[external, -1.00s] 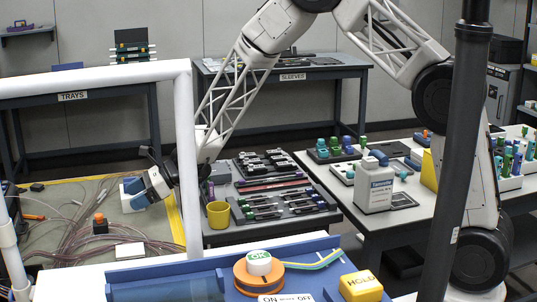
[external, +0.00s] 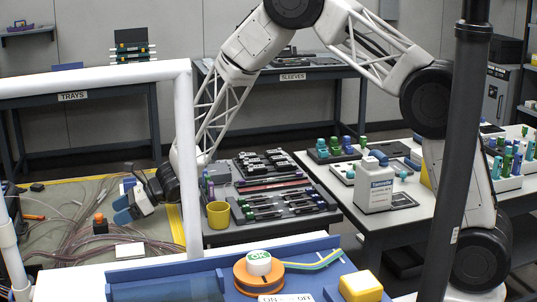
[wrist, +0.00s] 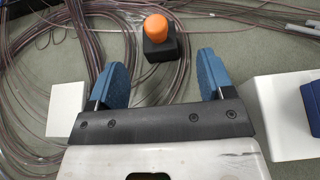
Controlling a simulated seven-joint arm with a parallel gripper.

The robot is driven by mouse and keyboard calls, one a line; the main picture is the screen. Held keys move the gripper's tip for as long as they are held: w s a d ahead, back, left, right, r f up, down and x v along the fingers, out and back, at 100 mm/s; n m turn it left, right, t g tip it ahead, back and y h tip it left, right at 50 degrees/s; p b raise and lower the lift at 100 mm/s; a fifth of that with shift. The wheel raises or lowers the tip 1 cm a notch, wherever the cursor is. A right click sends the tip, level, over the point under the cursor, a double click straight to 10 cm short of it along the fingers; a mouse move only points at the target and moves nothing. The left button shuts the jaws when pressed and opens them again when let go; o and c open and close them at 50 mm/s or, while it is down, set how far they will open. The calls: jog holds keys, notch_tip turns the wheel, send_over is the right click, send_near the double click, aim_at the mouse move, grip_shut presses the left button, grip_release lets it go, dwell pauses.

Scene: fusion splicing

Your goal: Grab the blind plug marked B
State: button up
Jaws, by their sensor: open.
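My gripper (external: 133,208) is over the left table among loose cables, and its blue fingers are spread. In the wrist view my gripper (wrist: 163,78) is open and empty. A black block with an orange round top (wrist: 157,38) lies beyond the fingertips, between them in the picture. It also shows in the external view (external: 100,223), to the left of and below my gripper. No letter B is readable on anything in view, so I cannot tell which thing is the blind plug marked B.
A white block (wrist: 66,108) lies left of the fingers, and a larger white box (wrist: 283,115) with a blue part is at the right. Cables (wrist: 110,40) cover the surface. A yellow mug (external: 218,215) and tool trays (external: 285,203) stand right of the white frame post (external: 186,150).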

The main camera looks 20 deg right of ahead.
aim_at(104, 221)
jog(key=shift+a+f, duration=0.1)
jog(key=shift+a, duration=0.2)
jog(key=shift+x, duration=2.6)
jog(key=shift+s+f, duration=0.1)
jog(key=shift+f, duration=0.05)
jog(key=shift+c, duration=0.4)
jog(key=c, duration=0.9)
